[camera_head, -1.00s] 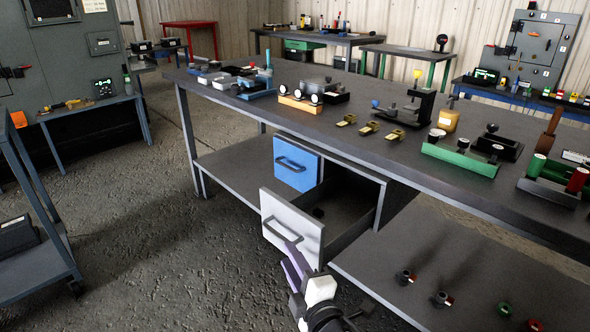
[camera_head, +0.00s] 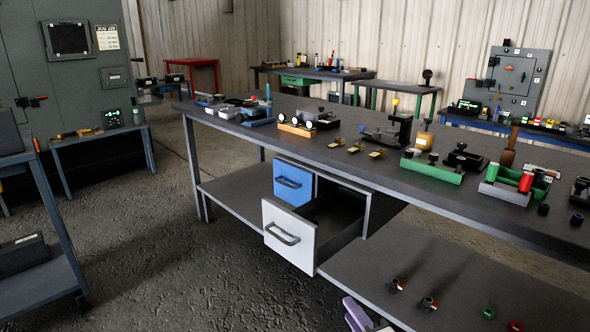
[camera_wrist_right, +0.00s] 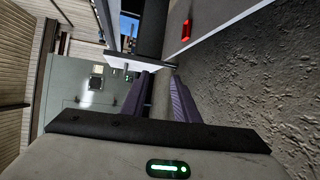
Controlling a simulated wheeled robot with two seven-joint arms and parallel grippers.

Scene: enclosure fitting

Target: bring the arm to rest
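My right gripper (camera_head: 357,314) shows only in part at the bottom edge of the head view, below the white-fronted drawer (camera_head: 289,236). Its purple fingers show in the right wrist view (camera_wrist_right: 161,88), apart with a gap and nothing held between them. The drawer stands pulled out under the workbench, and the gripper is clear of its handle. A blue-fronted drawer (camera_head: 293,181) beside it is shut. My left gripper is not in view.
The long workbench (camera_head: 335,172) carries several fittings and small parts. Its lower shelf (camera_head: 455,275) holds several small knobs near my right arm. A cart (camera_head: 48,262) stands at the left. The floor (camera_head: 165,250) between is clear.

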